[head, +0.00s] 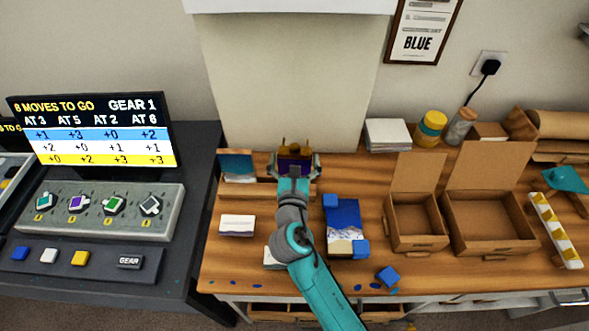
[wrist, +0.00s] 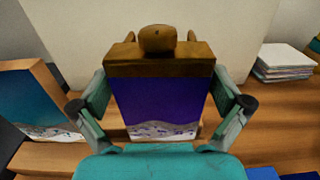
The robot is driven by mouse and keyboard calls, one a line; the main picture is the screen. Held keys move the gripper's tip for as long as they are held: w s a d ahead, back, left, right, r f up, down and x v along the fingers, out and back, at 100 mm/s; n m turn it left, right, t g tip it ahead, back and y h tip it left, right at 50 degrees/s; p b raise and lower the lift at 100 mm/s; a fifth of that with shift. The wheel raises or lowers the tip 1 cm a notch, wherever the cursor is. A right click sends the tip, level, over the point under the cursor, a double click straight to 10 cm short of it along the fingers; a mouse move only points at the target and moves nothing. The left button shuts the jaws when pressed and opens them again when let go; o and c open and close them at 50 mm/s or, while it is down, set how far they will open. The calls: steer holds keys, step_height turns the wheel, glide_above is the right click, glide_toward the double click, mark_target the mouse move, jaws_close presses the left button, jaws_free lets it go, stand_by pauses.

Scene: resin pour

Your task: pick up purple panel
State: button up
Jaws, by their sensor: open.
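The purple panel (wrist: 158,101) stands upright in the wrist view, with a brown top edge, a brown knob above it and a pale speckled band along its bottom. In the head view the purple panel (head: 294,165) shows at the back of the table, partly covered by my arm. My gripper (head: 296,170) is open, and its fingers sit to the left and right of the panel. My teal gripper body hides what is below the panel.
A blue-teal panel (head: 237,163) stands close on the left. A blue panel with blue blocks (head: 343,214) lies right of my arm. Open cardboard boxes (head: 417,243) stand further right. A white card stack (head: 238,225) lies at the left. A pale wall panel rises behind.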

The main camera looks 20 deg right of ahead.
steer(key=c, duration=0.8)
steer(key=shift+c, duration=0.2)
steer(key=shift+r, duration=0.1)
